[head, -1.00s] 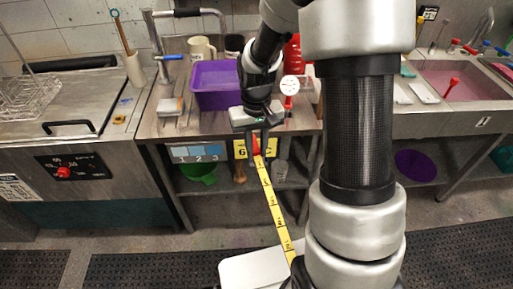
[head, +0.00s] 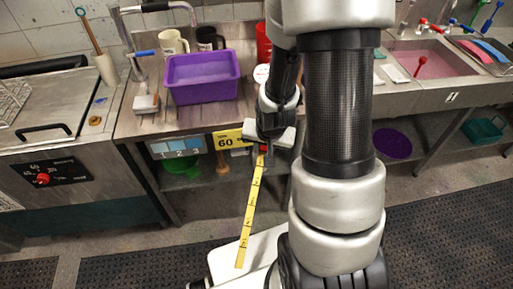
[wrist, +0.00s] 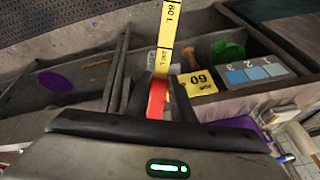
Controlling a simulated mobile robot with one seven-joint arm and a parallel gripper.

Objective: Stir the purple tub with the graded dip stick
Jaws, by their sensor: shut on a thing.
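The purple tub (head: 202,77) stands on the steel bench, left of my arm in the head view; liquid of a lighter purple shows inside it. The graded dip stick (head: 249,212) is a long yellow strip with black marks and a red end. My gripper (head: 263,152) is shut on the stick near its red end (wrist: 157,98). The stick hangs down in front of the bench, below and to the right of the tub and apart from it. In the wrist view the stick (wrist: 167,30) runs out from between the fingers, its far end out of frame.
A yellow 60 sign (head: 229,139) and a blue 1-2-3 label (head: 178,147) are on the bench's front edge. Mugs (head: 172,42) stand behind the tub. A sink with pink liquid (head: 437,62) is at right.

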